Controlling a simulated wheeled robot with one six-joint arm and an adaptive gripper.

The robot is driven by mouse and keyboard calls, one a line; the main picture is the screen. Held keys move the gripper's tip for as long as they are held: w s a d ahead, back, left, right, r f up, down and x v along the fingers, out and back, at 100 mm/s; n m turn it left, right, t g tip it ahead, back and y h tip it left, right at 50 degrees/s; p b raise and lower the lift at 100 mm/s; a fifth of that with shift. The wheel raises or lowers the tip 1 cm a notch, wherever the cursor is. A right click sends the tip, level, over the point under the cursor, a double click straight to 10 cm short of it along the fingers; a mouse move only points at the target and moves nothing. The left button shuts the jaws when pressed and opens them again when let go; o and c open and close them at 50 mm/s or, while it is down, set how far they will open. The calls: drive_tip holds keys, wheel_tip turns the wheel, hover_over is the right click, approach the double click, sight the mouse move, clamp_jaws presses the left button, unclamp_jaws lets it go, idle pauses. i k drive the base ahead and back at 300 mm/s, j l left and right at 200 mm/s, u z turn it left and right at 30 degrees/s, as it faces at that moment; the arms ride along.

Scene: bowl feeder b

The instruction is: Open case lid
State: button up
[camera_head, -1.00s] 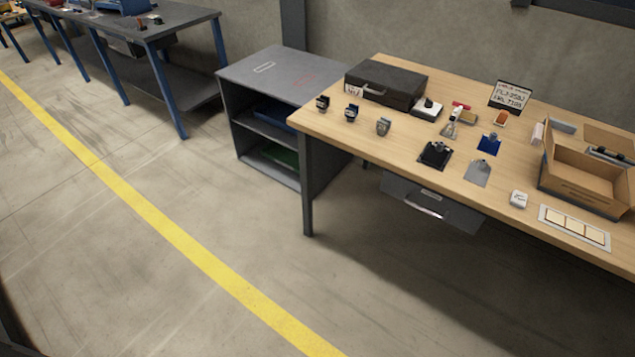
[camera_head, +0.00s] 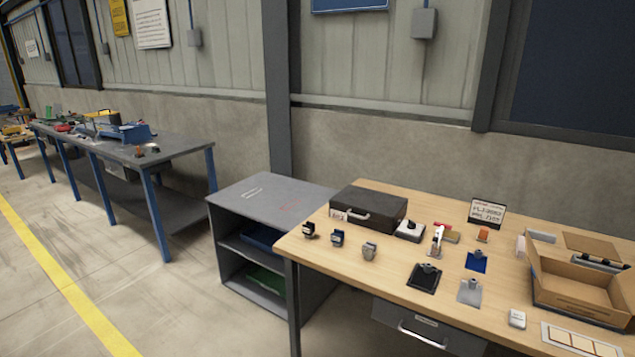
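The dark case (camera_head: 370,205) lies flat at the back left of the wooden table (camera_head: 330,263), with its lid shut. Its handle (camera_head: 357,216) is on the front side, and a small white label sits at the left end of that side. My gripper is not in view.
Several small devices stand in front of the case, among them a grey one (camera_head: 369,251). A black-topped white box (camera_head: 410,231) is close to its right. An open cardboard box (camera_head: 575,290) is at the right. A grey shelf unit (camera_head: 255,205) adjoins the table's left end.

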sight(360, 202)
drive_tip(key=i+z, duration=0.3)
drive_tip(key=i, duration=0.35)
drive_tip(key=i+j+z, duration=0.3)
drive_tip(key=i, duration=0.35)
drive_tip(key=i+l, duration=0.05)
drive_tip(key=l, duration=0.05)
